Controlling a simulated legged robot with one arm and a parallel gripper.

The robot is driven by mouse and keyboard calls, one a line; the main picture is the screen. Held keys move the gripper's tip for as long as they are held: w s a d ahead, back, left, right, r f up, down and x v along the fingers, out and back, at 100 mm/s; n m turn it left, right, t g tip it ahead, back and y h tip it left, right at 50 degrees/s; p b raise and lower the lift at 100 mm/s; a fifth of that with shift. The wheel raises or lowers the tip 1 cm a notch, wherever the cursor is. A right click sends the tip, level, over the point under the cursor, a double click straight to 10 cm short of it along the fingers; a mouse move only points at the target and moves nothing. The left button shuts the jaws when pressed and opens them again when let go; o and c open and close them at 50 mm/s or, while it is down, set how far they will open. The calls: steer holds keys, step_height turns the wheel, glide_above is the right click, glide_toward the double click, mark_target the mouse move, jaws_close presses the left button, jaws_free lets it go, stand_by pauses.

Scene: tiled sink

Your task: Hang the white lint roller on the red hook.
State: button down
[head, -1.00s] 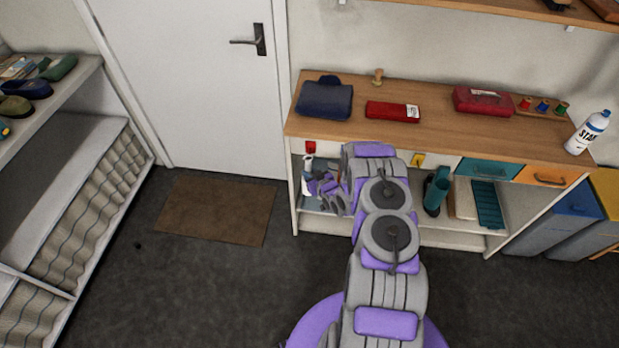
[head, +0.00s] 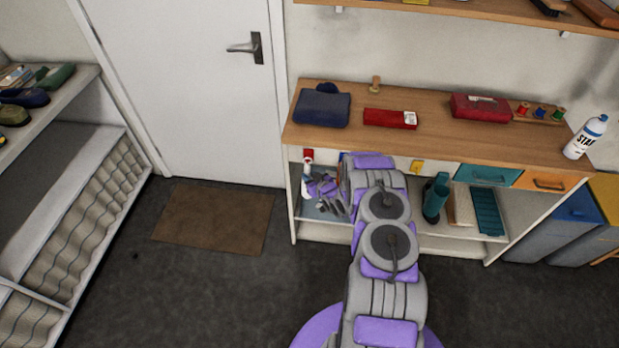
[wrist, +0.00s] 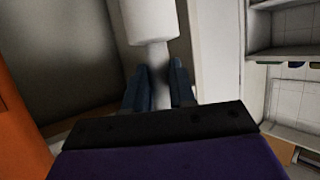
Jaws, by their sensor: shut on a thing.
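The white lint roller (head: 306,182) is held roughly upright at the left end of the bench, just under the red hook (head: 308,154). Its top reaches the lower part of the hook in the head view; I cannot tell whether they touch. My gripper (head: 324,187) comes from the right and is shut on the lint roller. In the wrist view, my gripper's fingers (wrist: 160,85) close around the narrow handle, and the thick white roller (wrist: 151,20) extends beyond them. The hook's tip and the roller's hanging end are not clear.
The wooden bench top (head: 440,130) overhangs the hook, with a navy case (head: 321,107) and a red box (head: 390,119) on it. A yellow hook (head: 417,166) and a teal boot-shaped item (head: 436,197) are right of my arm. Floor beside the brown mat (head: 213,218) is clear.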

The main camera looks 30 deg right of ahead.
stand_by(0.4)
steer(key=c, duration=0.8)
jaws_free()
steer(key=shift+c, duration=0.2)
steer(key=p+v, duration=0.2)
steer(key=v, duration=1.5)
steer(key=shift+p, duration=0.3)
steer(key=shift+s+r, duration=0.1)
steer(key=shift+s, duration=0.05)
